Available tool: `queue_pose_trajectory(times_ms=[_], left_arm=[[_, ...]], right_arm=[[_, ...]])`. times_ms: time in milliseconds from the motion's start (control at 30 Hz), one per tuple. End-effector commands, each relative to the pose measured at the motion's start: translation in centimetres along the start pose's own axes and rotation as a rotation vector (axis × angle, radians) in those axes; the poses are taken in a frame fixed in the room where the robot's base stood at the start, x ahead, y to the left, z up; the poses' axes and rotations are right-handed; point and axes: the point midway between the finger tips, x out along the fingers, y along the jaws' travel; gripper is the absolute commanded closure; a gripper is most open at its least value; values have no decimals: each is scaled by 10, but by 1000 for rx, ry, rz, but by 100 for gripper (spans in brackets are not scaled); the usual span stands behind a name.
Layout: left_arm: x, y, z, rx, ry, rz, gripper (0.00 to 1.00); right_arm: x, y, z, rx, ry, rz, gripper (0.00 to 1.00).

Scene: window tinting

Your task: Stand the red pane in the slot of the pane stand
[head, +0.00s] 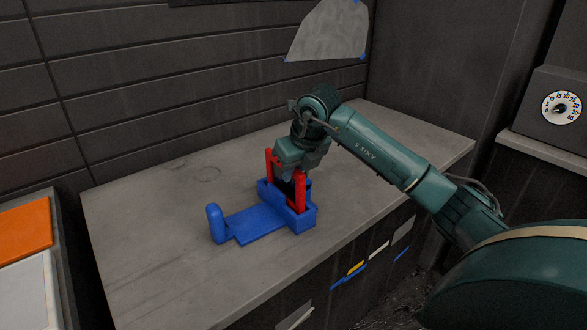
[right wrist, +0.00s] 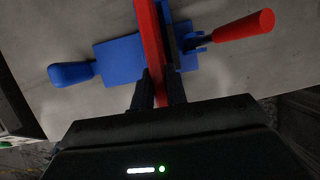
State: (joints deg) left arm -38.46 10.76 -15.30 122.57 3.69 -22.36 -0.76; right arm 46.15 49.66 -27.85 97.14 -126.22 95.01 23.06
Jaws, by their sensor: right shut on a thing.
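The blue pane stand (head: 258,222) sits on the grey worktop, with a short post at its left end and a slotted block at its right. The red pane (head: 299,195) is upright at the block, and its lower edge is hidden by the block's blue walls. I cannot tell how deep it sits. My right gripper (head: 288,172) is above the block, shut on the pane. In the right wrist view the pane (right wrist: 150,45) shows edge-on as a red bar between the fingers (right wrist: 160,88). My left gripper is not in view.
The right wrist view shows a red cylindrical handle (right wrist: 245,25) beside the stand. The grey worktop (head: 150,255) is clear left of the stand. A tiled wall stands behind. An orange sheet (head: 25,230) and a white sheet (head: 28,285) lie at the far left.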

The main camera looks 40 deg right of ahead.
Motion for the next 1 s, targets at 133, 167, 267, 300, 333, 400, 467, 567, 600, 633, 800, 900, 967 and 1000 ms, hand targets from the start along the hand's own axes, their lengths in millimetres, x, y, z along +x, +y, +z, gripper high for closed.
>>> queue_pose_trajectory(times_ms=[133,167,267,300,333,400,467,567,600,633,800,900,967,1000], left_arm=[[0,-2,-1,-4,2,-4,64],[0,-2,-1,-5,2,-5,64],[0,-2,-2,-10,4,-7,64],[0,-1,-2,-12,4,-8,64],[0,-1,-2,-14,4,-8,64],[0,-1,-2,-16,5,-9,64],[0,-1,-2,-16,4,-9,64],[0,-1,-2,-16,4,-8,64],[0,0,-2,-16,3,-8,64],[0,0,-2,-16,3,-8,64],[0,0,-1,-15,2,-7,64],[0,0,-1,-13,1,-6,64],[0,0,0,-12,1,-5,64],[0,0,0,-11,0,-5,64]], right_arm=[[-1,0,1,0,-3,0,100],[-1,0,1,0,-3,0,100],[-1,0,1,0,-3,0,100],[-1,0,1,0,-3,0,100],[-1,0,1,0,-3,0,100],[-1,0,1,1,-3,0,100],[-1,0,1,1,-3,0,82],[-1,0,1,1,-3,0,74],[-1,0,1,1,-2,0,71],[-1,0,1,1,-2,0,69],[0,0,0,0,-1,0,60],[0,0,-1,0,2,0,60],[0,0,-1,0,2,0,55],[0,0,0,0,2,0,51]])
